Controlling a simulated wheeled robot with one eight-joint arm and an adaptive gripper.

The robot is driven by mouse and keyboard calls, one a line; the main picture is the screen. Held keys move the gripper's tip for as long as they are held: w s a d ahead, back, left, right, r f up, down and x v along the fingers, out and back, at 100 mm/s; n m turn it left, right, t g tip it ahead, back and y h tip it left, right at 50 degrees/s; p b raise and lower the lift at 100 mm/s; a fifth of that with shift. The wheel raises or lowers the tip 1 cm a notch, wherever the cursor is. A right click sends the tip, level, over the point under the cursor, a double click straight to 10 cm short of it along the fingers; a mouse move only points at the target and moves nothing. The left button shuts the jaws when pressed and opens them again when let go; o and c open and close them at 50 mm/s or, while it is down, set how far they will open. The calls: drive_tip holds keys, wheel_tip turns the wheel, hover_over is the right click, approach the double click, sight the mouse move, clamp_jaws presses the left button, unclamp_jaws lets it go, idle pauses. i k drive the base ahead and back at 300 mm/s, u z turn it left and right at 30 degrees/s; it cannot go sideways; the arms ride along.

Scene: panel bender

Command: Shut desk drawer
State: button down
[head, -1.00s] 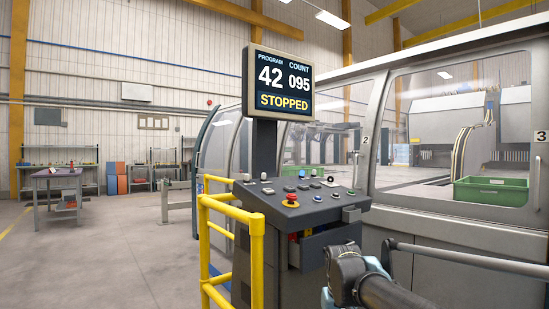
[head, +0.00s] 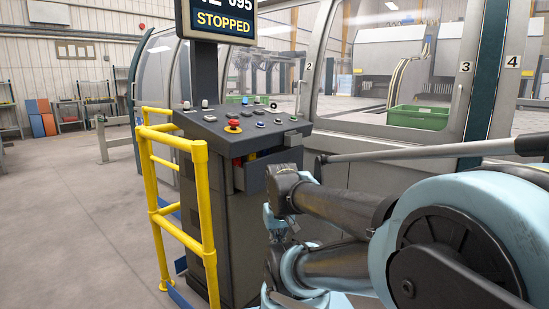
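The desk drawer (head: 264,174) is in the sloped control desk (head: 225,215), just under its button panel. It stands partly open. Its grey front sits out from the desk body, and something red and yellow shows in the gap at its left. My dark and light-blue arm reaches in from the right, and its bent joint covers the area just right of and below the drawer front. I cannot make out my gripper's fingers; they are hidden or out of view. I cannot tell whether my arm touches the drawer.
A yellow guard rail (head: 205,220) stands close at the desk's left. A grey bar (head: 420,152) runs across at the right, in front of the machine's windows. A green bin (head: 418,117) is behind the glass. Open floor (head: 80,230) lies at the left.

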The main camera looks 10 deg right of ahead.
sight(249, 178)
drive_tip(key=u, duration=2.6)
drive_tip(key=k, duration=0.5)
drive_tip(key=z, duration=2.6)
